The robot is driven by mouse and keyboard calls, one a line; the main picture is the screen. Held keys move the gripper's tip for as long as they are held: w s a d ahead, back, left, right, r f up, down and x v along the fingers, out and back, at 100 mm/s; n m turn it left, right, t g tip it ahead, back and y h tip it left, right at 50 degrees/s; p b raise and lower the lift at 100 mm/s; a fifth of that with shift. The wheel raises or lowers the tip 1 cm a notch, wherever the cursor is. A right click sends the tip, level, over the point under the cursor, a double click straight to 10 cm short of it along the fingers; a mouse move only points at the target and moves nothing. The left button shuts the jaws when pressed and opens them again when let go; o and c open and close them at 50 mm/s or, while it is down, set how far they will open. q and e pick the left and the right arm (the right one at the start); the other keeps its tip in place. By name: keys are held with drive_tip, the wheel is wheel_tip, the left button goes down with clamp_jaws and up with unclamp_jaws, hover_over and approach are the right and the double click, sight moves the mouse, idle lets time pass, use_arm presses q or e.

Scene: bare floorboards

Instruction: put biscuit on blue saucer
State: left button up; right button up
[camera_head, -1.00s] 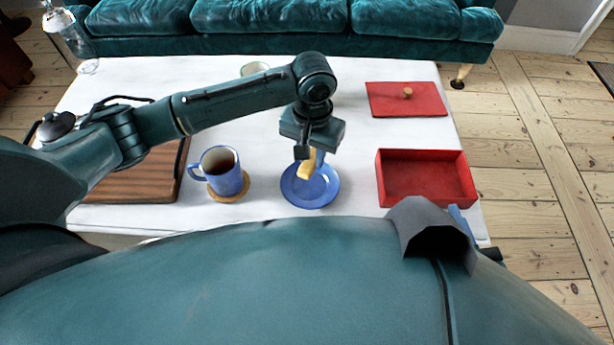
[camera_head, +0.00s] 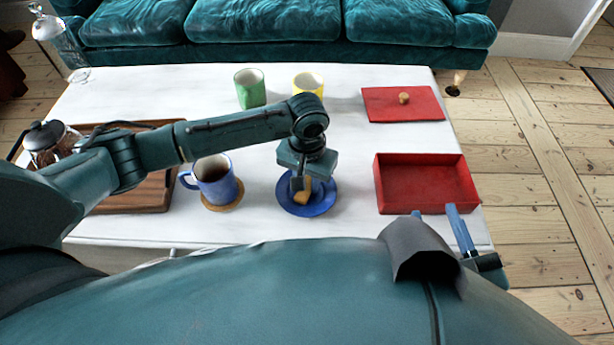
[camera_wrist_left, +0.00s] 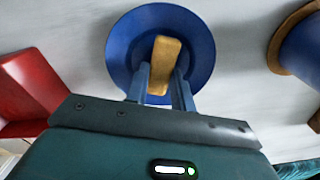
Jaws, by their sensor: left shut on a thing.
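The tan biscuit (camera_head: 305,198) is between the fingers of my left gripper (camera_head: 300,188), which is shut on it. The wrist view shows the biscuit (camera_wrist_left: 165,55) gripped near one end by the blue fingers (camera_wrist_left: 160,90). The blue saucer (camera_head: 326,204) lies on the white table directly under the biscuit, and its rim (camera_wrist_left: 120,45) surrounds the biscuit in the wrist view. I cannot tell whether the biscuit touches the saucer. My right gripper (camera_head: 438,220) is at the table's near right edge, partly hidden by my own body. Its blue fingers are apart and empty.
A blue mug (camera_head: 214,183) of dark drink stands on a coaster left of the saucer. An open red box (camera_head: 425,205) is to the right, its lid (camera_head: 385,105) behind. Green (camera_head: 250,90) and yellow (camera_head: 308,83) cups stand at the back. A wooden tray (camera_head: 140,195) is left.

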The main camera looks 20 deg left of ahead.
use_arm(q)
drive_tip(key=shift+f, duration=0.2)
drive_tip(key=o, duration=1)
drive_tip(key=shift+f, duration=0.1)
drive_tip(key=shift+c, duration=0.2)
